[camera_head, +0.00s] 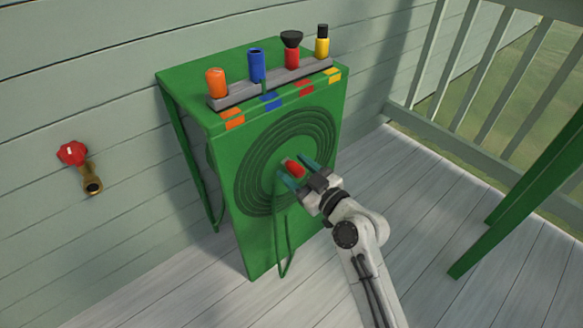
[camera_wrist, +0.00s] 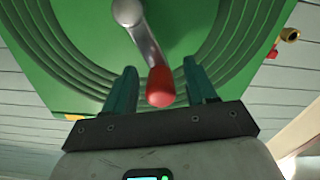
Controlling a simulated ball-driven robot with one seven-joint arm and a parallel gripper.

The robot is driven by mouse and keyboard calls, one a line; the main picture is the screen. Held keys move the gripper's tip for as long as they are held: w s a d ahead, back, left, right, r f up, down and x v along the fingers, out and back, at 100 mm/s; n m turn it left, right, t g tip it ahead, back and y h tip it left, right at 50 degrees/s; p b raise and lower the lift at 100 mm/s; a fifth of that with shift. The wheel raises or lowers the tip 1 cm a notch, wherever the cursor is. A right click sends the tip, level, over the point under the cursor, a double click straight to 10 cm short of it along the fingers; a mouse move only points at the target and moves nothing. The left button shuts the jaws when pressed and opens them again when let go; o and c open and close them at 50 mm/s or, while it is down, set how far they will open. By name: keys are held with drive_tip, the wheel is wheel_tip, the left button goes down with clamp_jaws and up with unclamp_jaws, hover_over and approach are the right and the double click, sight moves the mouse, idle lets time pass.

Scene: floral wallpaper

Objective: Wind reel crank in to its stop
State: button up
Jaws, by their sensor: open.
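The green hose reel box (camera_head: 290,240) stands against the wall, with dark concentric rings on its front face. The crank has a grey arm (camera_wrist: 140,32) and a red handle (camera_head: 294,167). In the wrist view the arm runs from a hub at the top down to the red handle (camera_wrist: 160,87). My gripper (camera_head: 299,173) is at the crank, its two teal fingers apart on either side of the handle. In the wrist view my gripper (camera_wrist: 163,88) shows gaps between the handle and both fingers. The far side of the hub is hidden.
A grey rack (camera_head: 270,87) on top of the box holds orange, blue, red-black and yellow nozzles. A red tap (camera_head: 72,153) is on the wall at left. A green hose (camera_head: 284,245) hangs below the crank. A white railing (camera_head: 460,150) stands at right.

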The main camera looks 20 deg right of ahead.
drive_tip(key=shift+x, duration=0.9)
clamp_jaws()
